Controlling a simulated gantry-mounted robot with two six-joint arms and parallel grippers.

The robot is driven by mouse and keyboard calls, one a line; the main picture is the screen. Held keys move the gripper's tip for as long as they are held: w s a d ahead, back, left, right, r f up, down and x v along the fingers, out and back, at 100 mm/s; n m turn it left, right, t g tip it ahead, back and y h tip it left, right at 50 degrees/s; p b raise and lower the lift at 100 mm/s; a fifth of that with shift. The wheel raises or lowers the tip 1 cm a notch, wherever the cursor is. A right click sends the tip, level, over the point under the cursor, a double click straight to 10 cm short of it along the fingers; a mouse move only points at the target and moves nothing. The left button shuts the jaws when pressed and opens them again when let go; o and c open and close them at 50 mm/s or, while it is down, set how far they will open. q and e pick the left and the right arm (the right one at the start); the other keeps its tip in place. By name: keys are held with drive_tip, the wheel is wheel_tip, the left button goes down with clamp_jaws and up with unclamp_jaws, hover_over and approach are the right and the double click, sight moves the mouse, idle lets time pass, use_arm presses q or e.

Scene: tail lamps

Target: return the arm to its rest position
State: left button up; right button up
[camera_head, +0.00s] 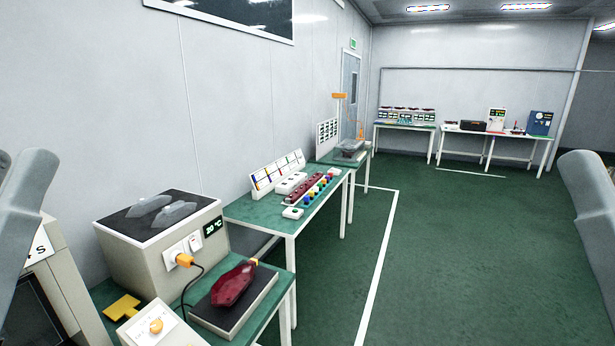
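Grey links of my two arms show at the left and right edges of the head view, cut off by the frame. Neither gripper is in view, so I cannot see their fingers or whether they hold anything. A red tail lamp (234,284) lies on a black-topped pad (213,322) on the near green table. Two clear lamp covers (175,213) lie on the dark top of a beige box (121,262) with a 20 °C display (213,227). No arm touches these things.
An orange plug (184,260) with a dark cable sits in the box's front. A white unit with an orange knob (156,326) stands before it. A second table (240,208) holds a row of coloured parts. Green floor (450,240) at the right is clear.

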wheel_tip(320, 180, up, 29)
drive_tip(key=p, duration=2.6)
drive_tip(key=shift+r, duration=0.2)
